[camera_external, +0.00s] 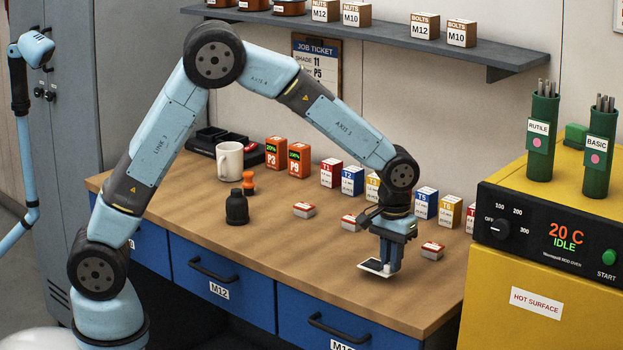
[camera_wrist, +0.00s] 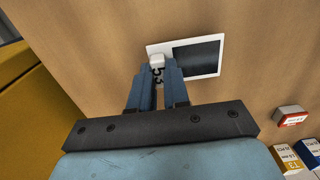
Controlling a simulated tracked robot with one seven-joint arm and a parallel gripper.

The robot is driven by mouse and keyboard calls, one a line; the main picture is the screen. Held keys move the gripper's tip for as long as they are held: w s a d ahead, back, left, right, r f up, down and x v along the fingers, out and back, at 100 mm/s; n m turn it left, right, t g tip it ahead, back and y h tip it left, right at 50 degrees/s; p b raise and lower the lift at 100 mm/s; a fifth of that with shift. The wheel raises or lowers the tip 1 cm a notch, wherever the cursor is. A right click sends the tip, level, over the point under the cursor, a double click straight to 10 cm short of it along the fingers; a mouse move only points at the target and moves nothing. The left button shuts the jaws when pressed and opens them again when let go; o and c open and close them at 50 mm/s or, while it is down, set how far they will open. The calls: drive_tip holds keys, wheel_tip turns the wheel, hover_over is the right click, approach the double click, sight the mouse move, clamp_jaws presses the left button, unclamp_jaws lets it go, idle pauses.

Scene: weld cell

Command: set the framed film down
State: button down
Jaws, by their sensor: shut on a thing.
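The framed film (camera_external: 373,266) is a small flat white frame with a dark window. In the external view it is at my gripper's fingertips over the front right part of the wooden bench. My gripper (camera_external: 389,268) points down and is shut on one end of the frame. In the wrist view the framed film (camera_wrist: 197,57) reaches to the right of the fingers of my gripper (camera_wrist: 157,68). A white raised tab sits between the fingertips, with dark digits on the white frame beside it. I cannot tell whether the frame touches the bench.
The wooden bench (camera_external: 290,237) is clear around the frame. Small red-and-white boxes (camera_external: 432,250) stand nearby, with labelled boxes (camera_external: 426,203) behind. A yellow oven (camera_external: 560,270) marked hot stands at the right.

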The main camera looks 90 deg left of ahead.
drive_tip(key=shift+f, duration=1.05)
drive_tip(key=shift+f, duration=0.1)
drive_tip(key=c, duration=1.1)
unclamp_jaws()
